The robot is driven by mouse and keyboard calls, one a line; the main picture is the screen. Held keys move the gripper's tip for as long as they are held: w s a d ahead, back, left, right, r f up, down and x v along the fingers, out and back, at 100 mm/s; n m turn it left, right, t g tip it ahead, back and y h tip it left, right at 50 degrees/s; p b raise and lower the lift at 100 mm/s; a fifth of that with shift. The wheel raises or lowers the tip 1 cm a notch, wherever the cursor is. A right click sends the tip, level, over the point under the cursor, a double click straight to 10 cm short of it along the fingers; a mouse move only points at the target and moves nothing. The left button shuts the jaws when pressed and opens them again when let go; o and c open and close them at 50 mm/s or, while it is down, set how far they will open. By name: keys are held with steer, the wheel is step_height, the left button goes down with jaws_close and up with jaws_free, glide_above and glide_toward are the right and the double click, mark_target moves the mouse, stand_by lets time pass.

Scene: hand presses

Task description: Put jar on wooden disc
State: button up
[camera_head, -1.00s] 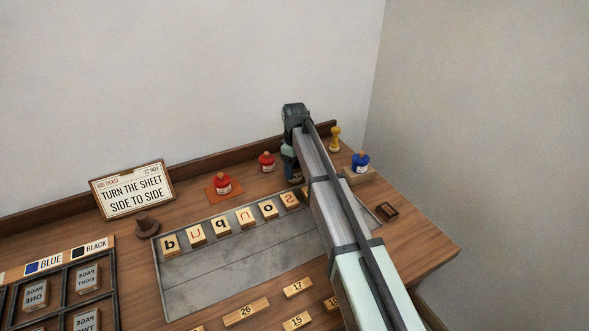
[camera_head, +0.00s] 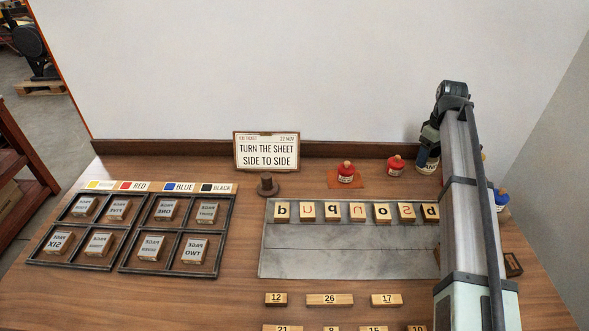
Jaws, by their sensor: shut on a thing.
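My gripper (camera_head: 429,150) is at the back right of the bench, pointing down, shut on a small jar. The jar (camera_head: 427,167) shows a pale label with dark print, and its upper part is hidden by my gripper. It is just right of a red jar; I cannot tell whether its base touches the bench. No plain wooden disc shows clearly, and my arm hides part of the right side.
A blue jar (camera_head: 502,199) is partly behind my arm. The grey plate (camera_head: 340,262) carries letter blocks. A sign (camera_head: 267,150) and dark trays (camera_head: 122,250) are left.

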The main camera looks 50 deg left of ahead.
steer(key=s+a+r+n, duration=0.2)
steer(key=s+a+n, duration=0.1)
steer(key=s+a, duration=1.4)
step_height(320, 180, up, 5)
steer(key=n, duration=0.3)
glide_above(266, 175)
steer(key=shift+d+f+m, duration=0.1)
steer(key=shift+f+m, duration=0.85)
steer(key=shift+f, duration=1.55)
steer(key=shift+f+m, duration=0.95)
steer(key=shift+f, duration=1.55)
steer(key=shift+f, duration=0.1)
steer(key=o, duration=1.2)
step_height(266, 175, up, 12)
steer(key=shift+r, duration=0.15)
